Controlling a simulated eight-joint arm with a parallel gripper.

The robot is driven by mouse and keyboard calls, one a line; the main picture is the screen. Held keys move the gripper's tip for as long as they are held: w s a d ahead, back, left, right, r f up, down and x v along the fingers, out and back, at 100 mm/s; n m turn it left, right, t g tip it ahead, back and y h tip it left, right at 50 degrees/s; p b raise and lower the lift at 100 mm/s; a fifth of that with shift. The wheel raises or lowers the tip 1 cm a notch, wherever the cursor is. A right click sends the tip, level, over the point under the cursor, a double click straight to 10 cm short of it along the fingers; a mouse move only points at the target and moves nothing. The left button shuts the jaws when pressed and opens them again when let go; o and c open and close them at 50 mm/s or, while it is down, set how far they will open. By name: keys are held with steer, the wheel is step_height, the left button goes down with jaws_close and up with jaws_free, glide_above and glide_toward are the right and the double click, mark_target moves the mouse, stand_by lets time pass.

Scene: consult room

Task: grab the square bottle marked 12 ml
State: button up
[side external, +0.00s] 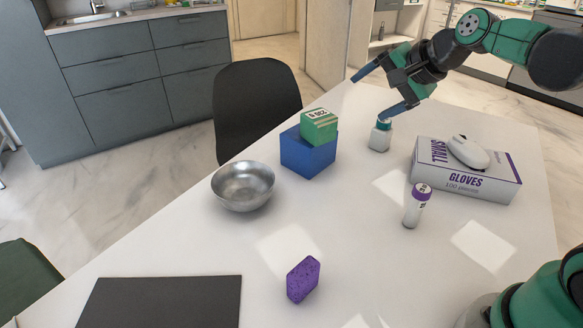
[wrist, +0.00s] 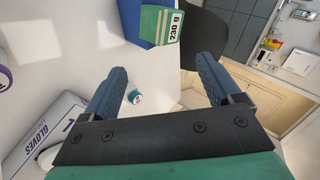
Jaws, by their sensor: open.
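A small white bottle with a teal cap (side external: 380,139) stands upright on the table; no marking on it can be read. In the wrist view its teal cap (wrist: 135,97) shows just right of the left finger. A white bottle with a purple cap (side external: 415,207) stands nearer the camera, with small unreadable print on the cap. My gripper (side external: 376,93) is open and empty, fingers spread wide. In the side view one fingertip overlaps the teal cap; I cannot tell if they touch. In the wrist view (wrist: 161,66) the bottle lies beyond the fingers, off-centre to the left.
A gloves box (side external: 465,184) with a white mouse (side external: 468,152) on it stands right of the bottle. A blue box (side external: 307,155) carries a green box (side external: 319,126) to the left.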

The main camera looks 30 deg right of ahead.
steer(key=w+d+m+t, duration=0.2)
steer(key=w+d+m, duration=0.4)
steer(key=m, duration=0.4)
steer(key=m+t+h, duration=0.2)
steer(key=m+h, duration=0.1)
steer(key=m, duration=1.1)
glide_above(388, 123)
steer(key=s, duration=0.2)
step_height(388, 123, down, 4)
step_height(388, 123, down, 10)
steer(key=shift+a+r, duration=0.1)
steer(key=shift+r, duration=0.15)
steer(key=shift+f, duration=0.3)
steer(key=shift+w+f, duration=0.15)
steer(key=shift+w, duration=0.1)
steer(key=shift+x, duration=2.5)
jaws_close()
